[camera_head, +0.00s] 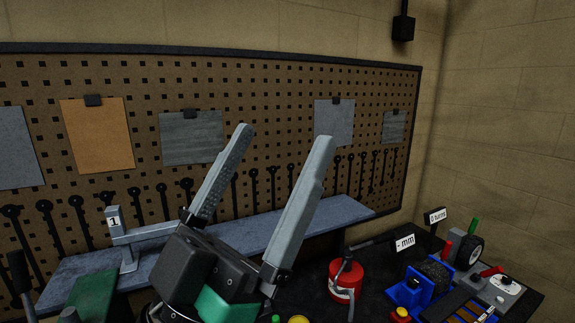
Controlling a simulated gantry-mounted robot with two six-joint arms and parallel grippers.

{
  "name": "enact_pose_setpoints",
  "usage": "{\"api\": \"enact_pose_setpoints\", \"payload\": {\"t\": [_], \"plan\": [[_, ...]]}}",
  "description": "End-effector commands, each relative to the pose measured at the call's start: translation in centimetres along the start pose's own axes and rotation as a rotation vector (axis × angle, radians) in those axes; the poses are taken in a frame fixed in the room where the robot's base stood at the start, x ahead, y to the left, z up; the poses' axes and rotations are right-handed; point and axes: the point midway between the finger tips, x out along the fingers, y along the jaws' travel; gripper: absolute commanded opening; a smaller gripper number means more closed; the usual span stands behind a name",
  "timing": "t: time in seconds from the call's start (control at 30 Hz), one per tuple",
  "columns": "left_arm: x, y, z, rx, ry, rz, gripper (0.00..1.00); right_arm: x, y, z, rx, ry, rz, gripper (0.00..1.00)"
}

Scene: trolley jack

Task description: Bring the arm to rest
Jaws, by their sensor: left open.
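My left gripper (285,142) is large in the middle of the head view, its two grey fingers spread apart and pointing up. It is open, with nothing between the fingers. It stands in front of the pegboard and the grey-blue shelf, and its dark body hides part of the shelf. My right gripper is not in view. No trolley jack can be made out for certain in this view.
A pegboard (270,95) with hanging tools and pinned sheets covers the back wall. A grey-blue shelf (335,212) runs below it.

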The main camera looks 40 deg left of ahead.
Motion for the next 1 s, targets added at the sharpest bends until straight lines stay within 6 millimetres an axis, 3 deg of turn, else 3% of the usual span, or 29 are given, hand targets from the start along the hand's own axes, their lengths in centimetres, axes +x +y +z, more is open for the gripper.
{"api": "enact_pose_setpoints", "payload": {"t": [0.1, 0.37, 0.47, 0.73, 0.83, 1.0], "plan": [[-0.1, 2.0, 0.1, -0.090, -0.037, 0.067, 1.00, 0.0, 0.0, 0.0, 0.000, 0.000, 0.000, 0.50], [0.1, 2.0, 0.1, -0.089, -0.041, 0.067, 1.00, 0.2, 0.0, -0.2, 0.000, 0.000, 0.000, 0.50], [1.6, 1.9, -1.1, -0.088, -0.041, 0.067, 1.00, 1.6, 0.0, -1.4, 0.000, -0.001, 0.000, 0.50], [8.6, 1.8, -7.1, -0.086, -0.041, 0.065, 1.00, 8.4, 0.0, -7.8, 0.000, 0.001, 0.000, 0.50], [9.4, 1.8, -7.8, -0.085, -0.041, 0.065, 1.00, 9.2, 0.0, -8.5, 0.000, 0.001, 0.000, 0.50], [8.9, 1.8, -7.3, -0.085, -0.042, 0.065, 1.00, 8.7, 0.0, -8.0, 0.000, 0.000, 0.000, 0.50]]}}
